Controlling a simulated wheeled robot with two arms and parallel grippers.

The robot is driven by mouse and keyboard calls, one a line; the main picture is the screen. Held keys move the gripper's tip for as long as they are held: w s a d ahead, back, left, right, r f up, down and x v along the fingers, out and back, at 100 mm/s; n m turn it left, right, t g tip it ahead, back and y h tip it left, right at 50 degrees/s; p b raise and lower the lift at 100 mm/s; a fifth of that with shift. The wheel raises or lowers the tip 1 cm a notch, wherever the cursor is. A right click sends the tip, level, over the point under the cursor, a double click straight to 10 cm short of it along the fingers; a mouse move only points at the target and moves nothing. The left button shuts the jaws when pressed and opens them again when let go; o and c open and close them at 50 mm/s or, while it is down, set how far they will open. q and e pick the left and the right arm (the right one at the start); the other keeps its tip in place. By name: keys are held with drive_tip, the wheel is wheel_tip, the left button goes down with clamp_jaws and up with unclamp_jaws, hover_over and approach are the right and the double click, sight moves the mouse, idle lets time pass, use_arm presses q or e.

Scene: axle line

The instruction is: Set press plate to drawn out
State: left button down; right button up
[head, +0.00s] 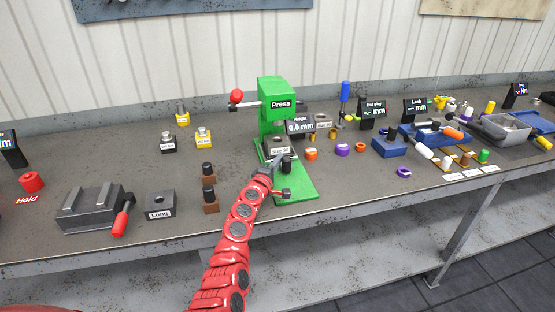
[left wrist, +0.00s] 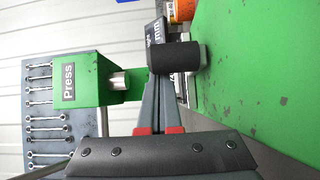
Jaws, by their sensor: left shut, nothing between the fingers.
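The green press (head: 272,100) stands near the middle of the bench with its green base (head: 300,187) reaching toward me. A dark plate block (head: 279,142) with a small white label sits under the press head; I cannot tell surely how far it is drawn out. A black knob (head: 286,163) is at its front, and a black cylinder (left wrist: 175,57) shows close up in the left wrist view. My right gripper is out of view.
The height display (head: 300,126) stands just behind right. Orange and purple rings lie right.

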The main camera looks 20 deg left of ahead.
use_arm(q)
drive_tip(key=shift+s+d+p, duration=0.35)
drive_tip(key=shift+s+p, duration=0.1)
drive_tip(key=shift+p, duration=0.15)
drive_tip(key=s+d+p, duration=0.2)
drive_tip(key=s, duration=0.1)
drive_tip(key=s+d+p, duration=0.1)
drive_tip(key=s, duration=0.1)
drive_tip(key=shift+d+r, duration=0.1)
drive_tip(key=shift+d, duration=0.1)
drive_tip(key=s+d, duration=0.2)
drive_tip(key=s, duration=0.1)
drive_tip(key=s+d+p, duration=0.1)
drive_tip(key=s+d, duration=0.2)
drive_tip(key=s, duration=0.2)
drive_tip(key=shift+s+d+f+p, duration=0.2)
drive_tip(key=shift+s+d+p, duration=0.1)
drive_tip(key=shift+d+p, duration=0.1)
